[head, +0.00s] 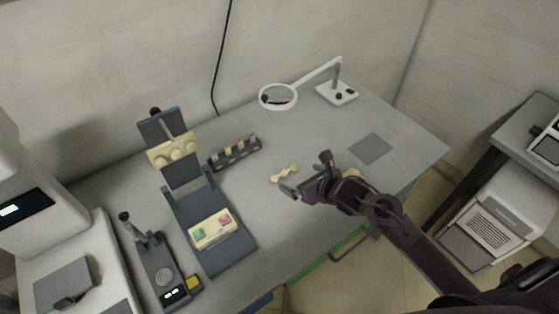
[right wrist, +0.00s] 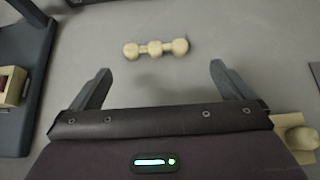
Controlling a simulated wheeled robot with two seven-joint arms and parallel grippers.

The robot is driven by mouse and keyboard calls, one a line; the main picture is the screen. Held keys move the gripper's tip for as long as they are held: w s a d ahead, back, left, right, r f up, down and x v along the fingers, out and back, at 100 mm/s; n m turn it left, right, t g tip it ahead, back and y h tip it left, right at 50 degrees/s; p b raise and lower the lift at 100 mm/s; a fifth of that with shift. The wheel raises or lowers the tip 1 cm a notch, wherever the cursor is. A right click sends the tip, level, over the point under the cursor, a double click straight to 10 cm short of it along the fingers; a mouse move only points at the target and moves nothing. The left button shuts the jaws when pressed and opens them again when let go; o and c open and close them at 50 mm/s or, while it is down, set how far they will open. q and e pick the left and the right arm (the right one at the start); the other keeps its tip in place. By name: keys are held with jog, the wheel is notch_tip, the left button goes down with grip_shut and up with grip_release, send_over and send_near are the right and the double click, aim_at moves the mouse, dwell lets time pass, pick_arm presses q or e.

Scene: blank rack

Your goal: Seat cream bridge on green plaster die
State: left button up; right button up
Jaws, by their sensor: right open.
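The cream bridge (head: 285,173), three rounded lumps in a row, lies on the grey table. In the right wrist view the bridge (right wrist: 156,48) lies crosswise ahead of the fingertips, apart from them. My right gripper (head: 306,174) is open and empty just right of the bridge; its two fingers (right wrist: 160,72) also show in the right wrist view. The green plaster die (head: 199,234) sits in a cream block on the dark articulator's lower part, beside a red die (head: 224,220). My left gripper is not in view.
The articulator's raised upper part (head: 160,130) carries a cream cast. A dark rack (head: 222,161) with several pale blanks stands behind. A magnifier lamp (head: 278,97) and grey mat (head: 371,149) lie farther right. Another cream piece (right wrist: 297,135) lies beside my right gripper. A small gauge (head: 165,275) stands front left.

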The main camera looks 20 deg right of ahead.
aim_at(287, 174)
jog(key=shift+w+a+f, duration=0.15)
jog(key=shift+w+a, duration=0.05)
jog(key=shift+w, duration=0.15)
jog(key=shift+w+a+f+p, duration=0.55)
jog(key=shift+w+p, duration=0.1)
jog(key=shift+w, duration=0.05)
jog(key=shift+x, duration=1.25)
jog(key=shift+w+a+f+p, duration=0.15)
jog(key=shift+w+f+p, duration=0.15)
jog(key=shift+w+f, duration=0.1)
jog(key=c, duration=0.7)
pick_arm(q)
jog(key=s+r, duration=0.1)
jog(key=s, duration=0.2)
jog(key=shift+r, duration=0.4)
